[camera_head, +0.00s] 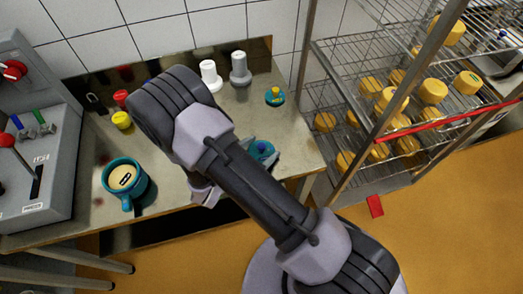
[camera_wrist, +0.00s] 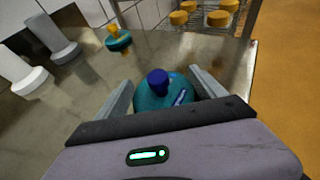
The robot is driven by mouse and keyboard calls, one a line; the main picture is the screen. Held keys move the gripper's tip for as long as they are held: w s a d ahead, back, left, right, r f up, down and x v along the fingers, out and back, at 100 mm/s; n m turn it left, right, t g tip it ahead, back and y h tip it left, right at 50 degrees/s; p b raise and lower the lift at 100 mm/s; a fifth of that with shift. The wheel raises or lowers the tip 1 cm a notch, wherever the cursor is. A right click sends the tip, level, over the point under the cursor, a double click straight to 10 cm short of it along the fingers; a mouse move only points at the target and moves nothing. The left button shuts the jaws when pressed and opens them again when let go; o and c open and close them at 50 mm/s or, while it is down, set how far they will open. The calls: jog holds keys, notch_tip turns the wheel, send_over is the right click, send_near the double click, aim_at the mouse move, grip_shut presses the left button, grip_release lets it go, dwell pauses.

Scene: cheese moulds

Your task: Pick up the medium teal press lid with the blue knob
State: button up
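The medium teal press lid with the blue knob (camera_wrist: 163,92) is on the steel worktop, between the two fingers of my gripper (camera_wrist: 164,88) in the wrist view. Its blue knob (camera_wrist: 158,80) stands up toward the camera. The fingers are spread apart on either side of the lid, with no clear contact visible. In the head view the lid (camera_head: 263,150) shows beside my forearm, partly hidden by it. Another teal lid with a yellow knob (camera_wrist: 118,38) sits farther back; it also shows in the head view (camera_head: 275,96).
A white bottle-shaped piece (camera_head: 211,76) and a grey one (camera_head: 240,68) stand at the back. A teal mould (camera_head: 124,180) with a handle stands at the left, near a control panel (camera_head: 36,140). A wire rack (camera_head: 330,90) with yellow cheeses is at the right.

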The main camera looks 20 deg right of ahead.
jog(key=c, duration=0.4)
